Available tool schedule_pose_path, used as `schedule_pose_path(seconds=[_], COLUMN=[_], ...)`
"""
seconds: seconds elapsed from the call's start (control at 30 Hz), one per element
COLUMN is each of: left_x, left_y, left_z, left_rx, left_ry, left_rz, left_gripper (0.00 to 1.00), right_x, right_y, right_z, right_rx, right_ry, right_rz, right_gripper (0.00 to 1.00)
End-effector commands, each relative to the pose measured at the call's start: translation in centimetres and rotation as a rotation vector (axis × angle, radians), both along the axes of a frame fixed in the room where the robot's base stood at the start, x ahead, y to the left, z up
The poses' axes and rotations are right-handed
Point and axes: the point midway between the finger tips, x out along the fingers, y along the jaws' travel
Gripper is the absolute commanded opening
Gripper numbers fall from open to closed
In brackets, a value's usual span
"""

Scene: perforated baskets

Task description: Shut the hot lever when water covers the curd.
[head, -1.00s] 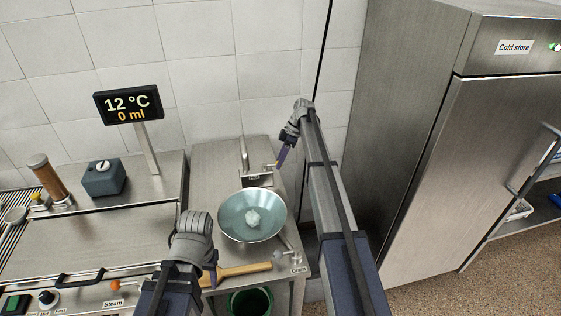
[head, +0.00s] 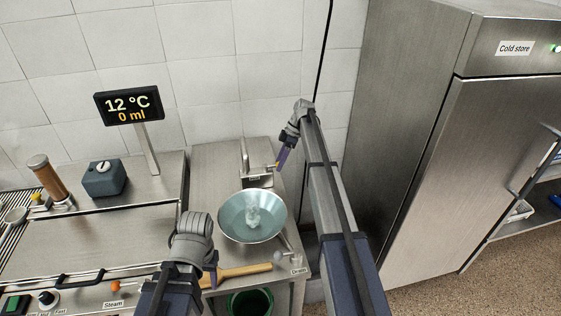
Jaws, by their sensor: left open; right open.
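A steel bowl (head: 228,228) stands on the steel counter below the tap (head: 245,156). The pale curd (head: 252,218) lies in the middle of the bowl, with a faint whitish streak over it; I cannot tell whether that is running water or steam. The hot lever (head: 277,167) shows as a small orange-yellow tip at the tap's right. My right gripper (head: 282,160) is open at this tip; I cannot tell whether they touch. My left gripper (head: 211,276) is open and empty, low in front of the bowl. The display (head: 129,104) reads 12 °C and 0 ml.
A wooden-handled tool (head: 245,270) lies in front of the bowl, beside my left gripper. A green bucket (head: 250,301) is below the counter. A steam machine (head: 90,235) stands left. The cold store (head: 440,150) stands right.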

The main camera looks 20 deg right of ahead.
Motion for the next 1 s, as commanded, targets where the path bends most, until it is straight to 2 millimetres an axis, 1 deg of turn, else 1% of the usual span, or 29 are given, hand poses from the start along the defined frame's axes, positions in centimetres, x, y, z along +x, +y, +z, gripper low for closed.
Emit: schedule_pose_path(seconds=[0.17, 0.27, 0.7, 0.83, 1.0], left_x=[0.0, 0.0, 0.0, 0.0, 0.0], left_y=[0.0, 0.0, 0.0, 0.0, 0.0], left_z=[0.6, 1.3, 6.6, 7.2, 7.1], left_rx=[0.0, 0.0, 0.0, 0.0, 0.0], left_ry=[0.0, 0.0, 0.0, 0.0, 0.0], left_rz=[0.0, 0.0, -0.001, -0.002, -0.002], left_gripper=[0.5, 0.5, 0.5, 0.5, 0.5], right_x=[0.0, 0.1, 0.5, 0.5, 0.5], right_y=[-0.2, -0.5, -2.8, -3.2, -3.3], right_z=[0.6, 1.4, 6.6, 7.2, 7.1], right_rx=[0.0, 0.0, 0.0, 0.0, 0.0], right_ry=[0.0, 0.0, -0.001, -0.001, 0.0], right_rz=[-0.001, -0.001, 0.0, 0.0, 0.0], right_gripper=[0.66, 0.66, 0.66, 0.66, 0.66])
